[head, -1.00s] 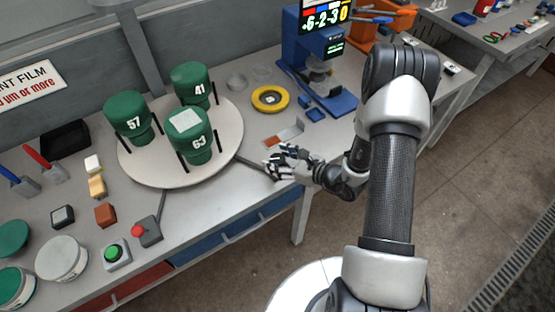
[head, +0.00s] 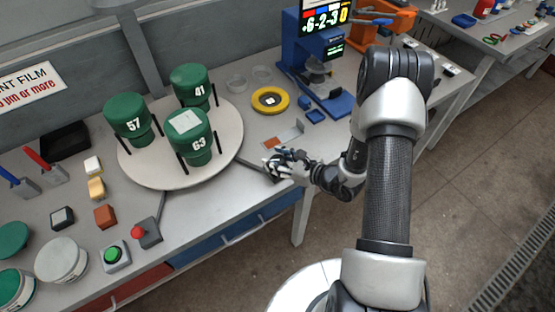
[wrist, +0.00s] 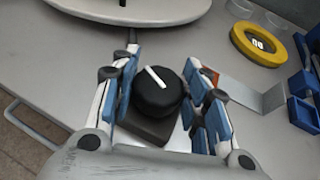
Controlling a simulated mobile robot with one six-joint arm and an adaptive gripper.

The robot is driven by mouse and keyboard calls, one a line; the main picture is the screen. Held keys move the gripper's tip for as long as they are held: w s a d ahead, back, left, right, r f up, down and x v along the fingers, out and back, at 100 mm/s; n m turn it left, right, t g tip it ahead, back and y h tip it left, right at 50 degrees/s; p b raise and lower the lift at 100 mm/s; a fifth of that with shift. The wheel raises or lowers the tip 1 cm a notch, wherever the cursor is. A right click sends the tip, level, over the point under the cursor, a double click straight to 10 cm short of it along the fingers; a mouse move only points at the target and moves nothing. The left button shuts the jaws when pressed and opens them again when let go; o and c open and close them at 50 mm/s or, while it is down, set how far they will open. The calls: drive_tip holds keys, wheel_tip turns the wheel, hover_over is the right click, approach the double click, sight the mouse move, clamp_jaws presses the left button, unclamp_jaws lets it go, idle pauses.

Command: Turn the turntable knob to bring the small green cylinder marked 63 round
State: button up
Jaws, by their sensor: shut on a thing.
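The green cylinder marked 63 (head: 194,142) stands upright on the near right part of the round turntable (head: 150,178). Green cylinders marked 57 (head: 128,122) and 41 (head: 190,88) stand on the same turntable. The turntable's rim shows at the top of the wrist view (wrist: 150,18). The black turntable knob (wrist: 158,92) with a white pointer line sits on a dark base between my fingers. My gripper (head: 274,166) is shut on the knob at the table's front edge; its blue-padded fingers flank the knob in the wrist view (wrist: 166,100). In the head view my gripper hides the knob.
A yellow ring (head: 270,100) lies right of the turntable, with a blue measuring machine (head: 315,70) behind it. A metal plate (head: 290,138) lies close beyond my gripper. A red-knobbed lever box (head: 146,233) and green button box (head: 115,255) stand at the near left.

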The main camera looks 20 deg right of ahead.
drive_tip(key=shift+m+t+h+b, duration=0.3)
drive_tip(key=shift+m+b, duration=0.05)
drive_tip(key=shift+m, duration=0.05)
drive_tip(key=shift+c, duration=0.2)
drive_tip(key=o, duration=1)
drive_tip(key=v, duration=1.2)
